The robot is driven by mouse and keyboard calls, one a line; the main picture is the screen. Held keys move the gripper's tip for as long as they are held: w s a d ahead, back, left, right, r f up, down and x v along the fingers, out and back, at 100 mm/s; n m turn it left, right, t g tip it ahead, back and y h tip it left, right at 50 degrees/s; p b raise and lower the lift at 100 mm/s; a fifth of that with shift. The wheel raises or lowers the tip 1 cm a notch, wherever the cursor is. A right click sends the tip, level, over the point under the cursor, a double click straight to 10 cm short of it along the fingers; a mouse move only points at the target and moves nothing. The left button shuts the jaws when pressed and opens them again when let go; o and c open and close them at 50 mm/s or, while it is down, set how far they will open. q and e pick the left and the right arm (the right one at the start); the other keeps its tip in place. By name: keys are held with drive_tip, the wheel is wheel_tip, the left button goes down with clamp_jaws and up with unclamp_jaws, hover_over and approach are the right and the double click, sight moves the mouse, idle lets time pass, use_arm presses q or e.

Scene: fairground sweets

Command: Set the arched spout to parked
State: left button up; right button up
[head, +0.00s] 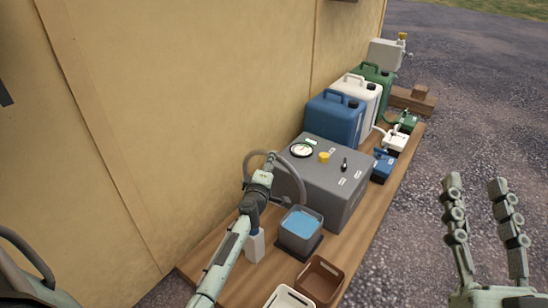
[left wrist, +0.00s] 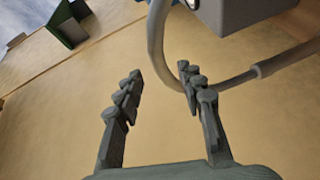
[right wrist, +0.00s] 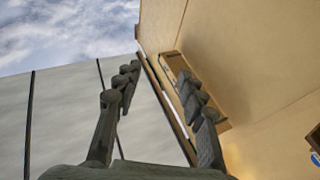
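The arched spout (head: 291,178) is a grey curved tube at the left end of the grey machine box (head: 345,172), above a square container of blue liquid (head: 301,222). My left gripper (head: 262,168) is beside the arch, partly covering it in the head view. In the left wrist view my left gripper (left wrist: 160,78) is open, and the spout tube (left wrist: 156,35) curves down past the right finger, seemingly behind it. Whether they touch is unclear. My right gripper (head: 480,183) is open and empty at the right, over the gravel; the right wrist view also shows it open (right wrist: 155,75).
The box carries a gauge (head: 301,150), yellow knob (head: 324,157) and black lever (head: 345,163). A white bottle (head: 255,246), brown bin (head: 318,280) and cream bin (head: 290,299) stand nearer. Jerrycans (head: 335,118) and small pumps stand farther along the bench. A tan wall (head: 200,90) borders the left.

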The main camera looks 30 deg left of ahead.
use_arm(q)
drive_tip(key=b+x, duration=0.2)
drive_tip(key=x, duration=0.2)
drive_tip(key=shift+w+a+f, duration=0.1)
drive_tip(key=shift+w+f, duration=0.05)
drive_tip(key=shift+w, duration=0.5)
use_arm(e)
drive_tip(key=r+t, duration=0.1)
drive_tip(key=s+d+r+t, duration=0.1)
drive_tip(key=r, duration=0.1)
drive_tip(key=s+r+t, duration=0.1)
drive_tip(key=t, duration=0.1)
drive_tip(key=shift+s+d+r+y, duration=0.2)
drive_tip(key=shift+d+r+y, duration=0.1)
drive_tip(key=shift+d, duration=0.1)
use_arm(q)
drive_tip(key=shift+c, duration=0.3)
clamp_jaws()
